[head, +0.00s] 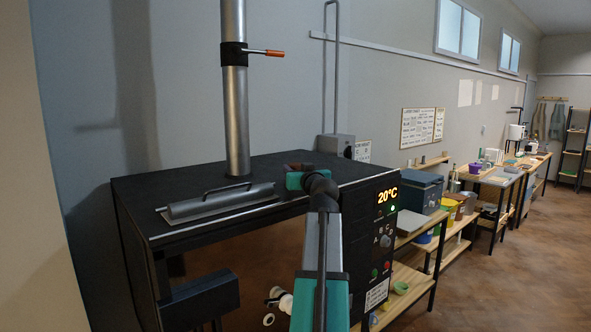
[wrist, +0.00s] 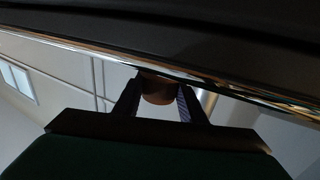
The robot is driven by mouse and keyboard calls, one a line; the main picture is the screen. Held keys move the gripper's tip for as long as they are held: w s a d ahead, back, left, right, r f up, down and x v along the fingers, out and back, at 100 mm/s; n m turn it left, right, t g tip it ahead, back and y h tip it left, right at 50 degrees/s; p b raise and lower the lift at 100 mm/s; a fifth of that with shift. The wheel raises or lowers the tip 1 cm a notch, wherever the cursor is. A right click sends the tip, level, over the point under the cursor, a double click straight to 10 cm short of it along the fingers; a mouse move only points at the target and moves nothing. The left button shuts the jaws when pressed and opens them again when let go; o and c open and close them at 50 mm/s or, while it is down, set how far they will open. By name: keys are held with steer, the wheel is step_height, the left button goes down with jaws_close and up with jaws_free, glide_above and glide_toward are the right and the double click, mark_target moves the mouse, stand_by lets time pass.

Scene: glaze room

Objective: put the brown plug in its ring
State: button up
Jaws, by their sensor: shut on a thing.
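In the wrist view, my gripper (wrist: 158,88) is shut on the brown plug (wrist: 158,97), a short rounded piece between the two fingers. The plug's far end lies against or just in front of the dark kiln's bright edge; I cannot tell whether they touch. The plug cannot be made out clearly there. I cannot identify its ring for certain; a white round fitting (head: 268,319) shows low beside my arm.
The black kiln (head: 150,205) has a steel flue pipe (head: 235,110) with an orange-handled damper (head: 274,53). A control panel (head: 384,235) reads 20°C. Shelves and benches (head: 455,235) stand to the right; the floor beyond is clear.

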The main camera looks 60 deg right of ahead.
steer(key=shift+f+b, duration=0.3)
steer(key=shift+b, duration=0.15)
steer(key=o, duration=1.1)
steer(key=shift+r+p, duration=0.3)
steer(key=shift+p, duration=0.1)
steer(key=shift+r, duration=0.15)
steer(key=b+v, duration=0.1)
steer(key=v, duration=0.4)
steer(key=b+v, duration=0.2)
steer(key=v, duration=0.3)
steer(key=shift+f, duration=0.25)
steer(key=shift+b+v, duration=0.35)
steer(key=shift+v, duration=0.65)
steer(key=shift+r, duration=0.1)
